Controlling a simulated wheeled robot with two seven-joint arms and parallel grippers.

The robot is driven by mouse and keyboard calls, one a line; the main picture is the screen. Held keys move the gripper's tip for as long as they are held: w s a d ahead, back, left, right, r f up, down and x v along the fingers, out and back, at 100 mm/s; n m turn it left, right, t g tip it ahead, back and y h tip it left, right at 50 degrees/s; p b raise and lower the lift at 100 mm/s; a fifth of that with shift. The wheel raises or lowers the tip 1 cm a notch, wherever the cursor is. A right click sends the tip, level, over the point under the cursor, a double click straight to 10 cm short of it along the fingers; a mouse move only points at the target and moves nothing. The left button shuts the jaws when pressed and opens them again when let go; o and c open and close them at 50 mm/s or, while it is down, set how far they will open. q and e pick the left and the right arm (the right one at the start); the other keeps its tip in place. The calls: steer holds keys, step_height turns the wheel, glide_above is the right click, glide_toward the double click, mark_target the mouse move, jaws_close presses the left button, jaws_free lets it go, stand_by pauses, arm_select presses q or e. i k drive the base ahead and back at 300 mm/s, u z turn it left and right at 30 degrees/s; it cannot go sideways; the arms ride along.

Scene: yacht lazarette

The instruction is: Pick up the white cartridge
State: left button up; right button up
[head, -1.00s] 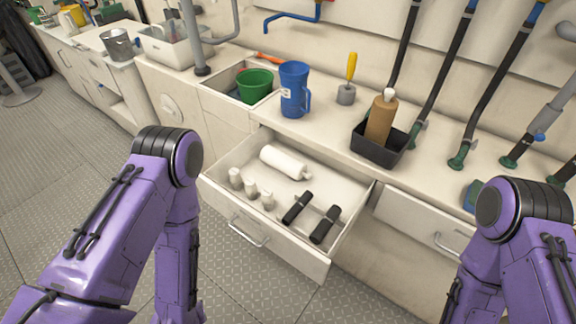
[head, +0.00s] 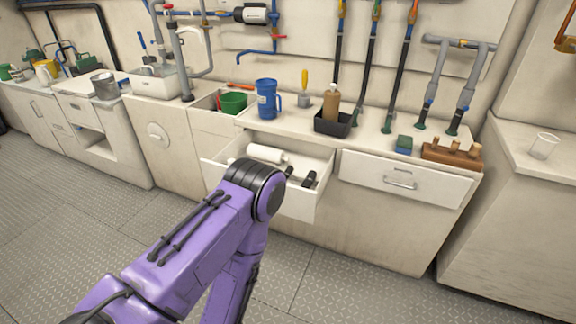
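The white cartridge (head: 266,153) lies on its side at the back of the open drawer (head: 325,200), below the counter edge. Two black items (head: 309,178) lie in the drawer to its right, one of them partly hidden. My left arm comes in from the lower left, and its elbow covers the front left part of the drawer in the picture. The smaller white items there are mostly hidden. My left gripper is below the picture and my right arm is out of view, so neither gripper shows.
The counter above the drawer holds a blue jug (head: 268,98), a green bowl (head: 233,102) in a sink and a black tray (head: 333,124) with a brown bottle (head: 331,104). A closed drawer (head: 400,180) is to the right. The floor (head: 330,285) in front is clear.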

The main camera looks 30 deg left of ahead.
mark_target(271, 155)
steer(key=u, duration=0.55)
steer(key=i, duration=0.6)
steer(key=u, duration=0.4)
